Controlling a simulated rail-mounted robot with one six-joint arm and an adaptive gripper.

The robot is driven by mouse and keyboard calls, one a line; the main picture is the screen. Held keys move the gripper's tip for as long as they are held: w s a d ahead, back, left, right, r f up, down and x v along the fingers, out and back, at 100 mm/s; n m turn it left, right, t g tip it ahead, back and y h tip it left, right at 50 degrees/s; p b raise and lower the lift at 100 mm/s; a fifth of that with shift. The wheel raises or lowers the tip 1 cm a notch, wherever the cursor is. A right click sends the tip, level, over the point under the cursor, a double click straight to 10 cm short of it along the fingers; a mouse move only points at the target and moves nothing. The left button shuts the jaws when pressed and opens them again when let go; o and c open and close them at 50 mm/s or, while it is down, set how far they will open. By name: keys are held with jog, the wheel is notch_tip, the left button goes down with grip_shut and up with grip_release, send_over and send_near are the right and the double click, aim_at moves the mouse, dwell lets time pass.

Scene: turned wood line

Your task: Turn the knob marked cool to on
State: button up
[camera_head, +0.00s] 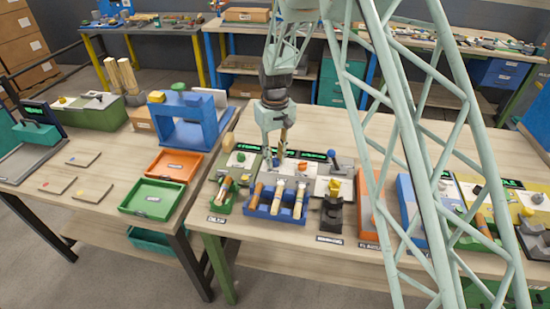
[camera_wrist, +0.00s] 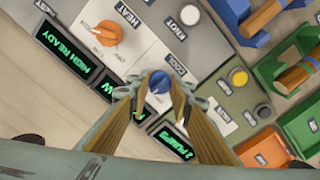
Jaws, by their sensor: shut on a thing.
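A blue knob (camera_wrist: 159,82) stands on a light grey panel in the wrist view, beside a label (camera_wrist: 176,64) that seems to read COOL. My gripper (camera_wrist: 158,88) is shut on the blue knob, with a fingertip on either side of it. The fingers hide much of the knob's base and any on/off marks. In the head view my gripper (camera_head: 271,158) reaches down to the panel behind the blue rack, and the knob is too small there to read.
An orange knob (camera_wrist: 107,33) marked HEAT sits on the same panel. A yellow button (camera_wrist: 238,77) is on the panel at the right. Lit green displays (camera_wrist: 74,56) line the back. A blue rack (camera_head: 262,207) with wooden pieces stands in front.

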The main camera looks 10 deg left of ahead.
aim_at(275, 158)
jog(key=m, duration=0.4)
jog(key=shift+m, duration=2.4)
jog(key=o, duration=0.9)
jog(key=shift+r, duration=0.15)
jog(key=shift+r, duration=5.85)
